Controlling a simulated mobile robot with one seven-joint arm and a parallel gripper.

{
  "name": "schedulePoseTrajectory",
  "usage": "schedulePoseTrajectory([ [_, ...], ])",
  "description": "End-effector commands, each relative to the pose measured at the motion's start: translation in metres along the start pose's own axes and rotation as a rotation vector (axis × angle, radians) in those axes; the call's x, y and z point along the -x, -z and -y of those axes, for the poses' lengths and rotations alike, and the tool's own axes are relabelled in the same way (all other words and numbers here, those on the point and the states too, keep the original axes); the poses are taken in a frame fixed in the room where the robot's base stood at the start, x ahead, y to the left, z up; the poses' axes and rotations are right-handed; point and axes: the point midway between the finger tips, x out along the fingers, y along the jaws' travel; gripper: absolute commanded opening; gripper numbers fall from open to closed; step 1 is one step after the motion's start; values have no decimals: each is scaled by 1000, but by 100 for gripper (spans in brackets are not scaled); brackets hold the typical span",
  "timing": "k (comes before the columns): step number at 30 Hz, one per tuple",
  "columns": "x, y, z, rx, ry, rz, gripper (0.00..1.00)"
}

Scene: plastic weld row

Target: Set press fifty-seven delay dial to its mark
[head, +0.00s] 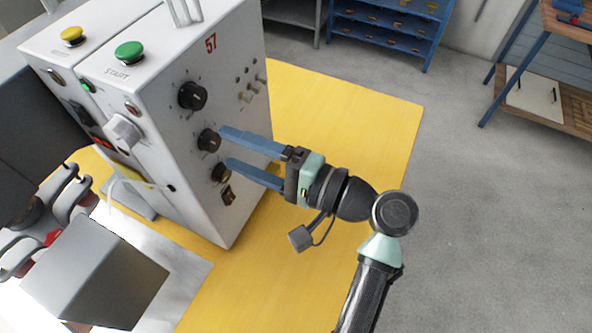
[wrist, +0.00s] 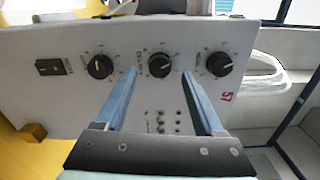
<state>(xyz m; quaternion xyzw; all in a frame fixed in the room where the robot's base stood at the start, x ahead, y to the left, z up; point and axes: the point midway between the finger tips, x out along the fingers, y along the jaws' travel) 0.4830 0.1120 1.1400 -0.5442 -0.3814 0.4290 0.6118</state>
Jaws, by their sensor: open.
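Press fifty-seven is a white box (head: 229,75) with a red 57 on its side panel. Three black dials form a row on that panel: the dial nearest the 57 (head: 192,96), the middle dial (head: 209,140) and the far dial (head: 221,173). They also show in the wrist view, the middle dial (wrist: 160,65) between the far dial (wrist: 100,66) and the one nearest the 57 (wrist: 219,64). Their labels and marks are too small to read surely. My gripper (head: 226,148) is open and empty, its blue fingers on either side of the middle dial; contact cannot be told.
A black rocker switch (head: 228,194) sits beyond the far dial. Several small toggles (head: 247,96) stick out beside the dials. A green START button (head: 129,51) is on top.

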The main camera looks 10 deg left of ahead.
Motion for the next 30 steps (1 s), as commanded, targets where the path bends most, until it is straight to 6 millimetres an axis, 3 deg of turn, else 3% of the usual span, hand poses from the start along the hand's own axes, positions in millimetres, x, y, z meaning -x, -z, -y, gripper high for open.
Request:
schedulePoseTrajectory([
  [6,51,2,-3,2,1,-6,70],
  [13,91,1,-1,1,1,-3,70],
  [19,103,0,0,-1,0,-1,70],
  [30,104,0,0,-1,0,0,70],
])
